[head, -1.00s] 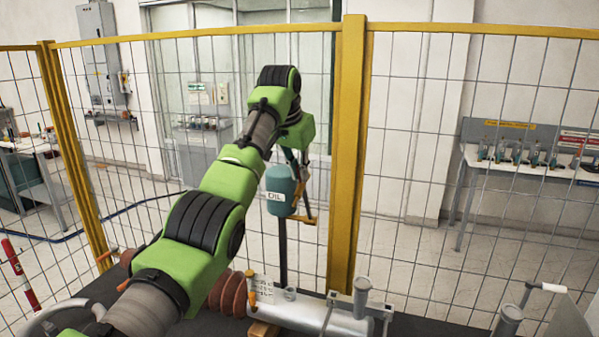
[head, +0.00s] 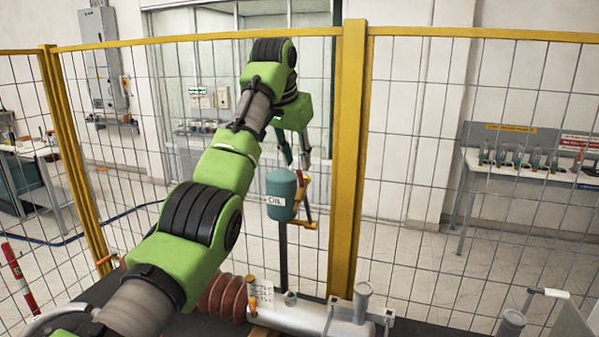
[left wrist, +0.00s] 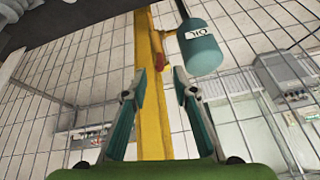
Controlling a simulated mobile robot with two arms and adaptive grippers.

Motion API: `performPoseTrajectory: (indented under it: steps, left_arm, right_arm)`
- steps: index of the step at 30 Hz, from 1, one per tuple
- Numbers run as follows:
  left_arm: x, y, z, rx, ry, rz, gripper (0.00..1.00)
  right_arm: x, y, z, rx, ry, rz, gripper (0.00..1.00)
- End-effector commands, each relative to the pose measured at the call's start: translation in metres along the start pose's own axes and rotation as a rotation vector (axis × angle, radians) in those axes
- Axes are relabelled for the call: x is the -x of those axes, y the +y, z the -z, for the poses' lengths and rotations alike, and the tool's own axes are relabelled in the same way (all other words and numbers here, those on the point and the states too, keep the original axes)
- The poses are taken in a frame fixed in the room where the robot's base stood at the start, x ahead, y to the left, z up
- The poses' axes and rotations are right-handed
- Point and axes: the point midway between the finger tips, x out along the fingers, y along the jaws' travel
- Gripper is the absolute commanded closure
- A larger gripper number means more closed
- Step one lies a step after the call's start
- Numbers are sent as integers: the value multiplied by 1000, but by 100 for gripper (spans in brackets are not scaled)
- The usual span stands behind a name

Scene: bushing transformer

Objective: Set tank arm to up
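The teal tank labelled OIL (head: 281,196) stands on a dark post in the middle of the head view. It hangs in from the top of the left wrist view (left wrist: 203,48). Beside it a red-orange arm (head: 300,187) points upward, with an orange piece (head: 303,223) lying roughly level below. The arm shows in the left wrist view (left wrist: 160,55) beyond the fingertips. My right gripper is out of view.
A yellow-framed mesh fence (head: 347,160) stands close behind the tank. Below are a brown ribbed bushing (head: 224,297) and a grey cylinder (head: 305,319) with fittings. A bench with bottles (head: 520,160) stands beyond the fence at right.

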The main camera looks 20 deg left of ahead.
Motion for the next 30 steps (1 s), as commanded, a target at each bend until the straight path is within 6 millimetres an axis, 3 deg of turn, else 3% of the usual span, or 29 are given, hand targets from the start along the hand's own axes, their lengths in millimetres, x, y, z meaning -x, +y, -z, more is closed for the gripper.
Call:
performPoseTrajectory:
  steps: [3, 10, 30]
  left_arm:
    - [26, 0, 1, 0, 4, 1, 74]
    - [52, 0, 1, 0, 0, 0, 74]
    - [55, 0, 1, -1, 0, 0, 74]
  right_arm:
    - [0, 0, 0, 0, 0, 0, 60]
    - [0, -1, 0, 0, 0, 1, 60]
    - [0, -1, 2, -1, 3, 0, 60]
